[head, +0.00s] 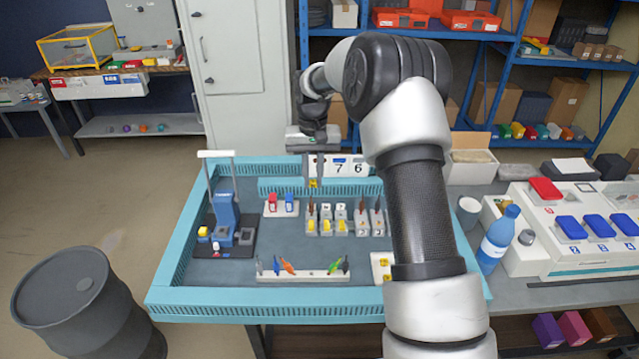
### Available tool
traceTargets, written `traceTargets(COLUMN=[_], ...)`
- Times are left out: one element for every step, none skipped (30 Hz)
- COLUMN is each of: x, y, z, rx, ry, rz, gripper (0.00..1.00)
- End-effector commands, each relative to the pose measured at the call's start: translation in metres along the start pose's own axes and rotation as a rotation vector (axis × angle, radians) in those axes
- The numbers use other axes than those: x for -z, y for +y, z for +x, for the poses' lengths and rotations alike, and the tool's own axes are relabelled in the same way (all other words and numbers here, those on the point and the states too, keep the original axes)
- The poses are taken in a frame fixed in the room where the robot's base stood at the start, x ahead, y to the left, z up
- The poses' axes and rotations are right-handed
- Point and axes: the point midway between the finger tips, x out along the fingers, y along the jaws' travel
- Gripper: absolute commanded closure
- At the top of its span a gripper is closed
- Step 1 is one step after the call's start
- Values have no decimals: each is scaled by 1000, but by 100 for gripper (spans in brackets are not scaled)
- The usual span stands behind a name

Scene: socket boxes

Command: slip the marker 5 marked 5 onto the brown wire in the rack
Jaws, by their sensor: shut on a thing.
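My gripper (313,178) points down over the back middle of the blue-rimmed tray, shut on a small yellow marker (313,184). The number on the marker is too small to read. The wire rack (303,276) is a white strip at the tray's front. Several thin coloured wires stand in it, among them blue, orange and green ones. I cannot tell for sure which wire is brown. The marker is behind the rack and apart from it.
The tray (240,309) also holds a blue press-like device (226,215) at left, red and blue blocks (281,203), a middle row of white holders with yellow parts (326,226), and a white plate (381,266). A number card (340,167) stands behind. A bottle (497,240) is outside, right.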

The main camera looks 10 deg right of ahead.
Motion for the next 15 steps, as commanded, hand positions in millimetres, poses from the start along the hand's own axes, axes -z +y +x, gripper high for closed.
traceTargets(x=[11, 16, 22, 25, 29, 33, 35, 37, 39, 40, 40, 41, 42, 42, 42], y=[-2, -3, -3, -3, -4, -4, -4, -4, -4, -4, -4, -4, -4, -4, -4], z=[-3, -2, 0, 2, 3, 5, 6, 6, 8, 9, 10, 11, 13, 14, 17], rx=[0, -1, -2, -4, -5, -6, -7, -7, -7, -8, -8, -8, -8, -8, -8], ry=[-2, -2, -1, -1, -1, -1, 0, 1, 0, 0, 1, 1, 1, 1, 1], rz=[11, 19, 28, 33, 39, 45, 50, 53, 57, 59, 60, 61, 62, 62, 62], gripper=[94, 94, 94, 94, 94, 94, 94, 94, 94, 94, 94, 94, 94, 94, 94])
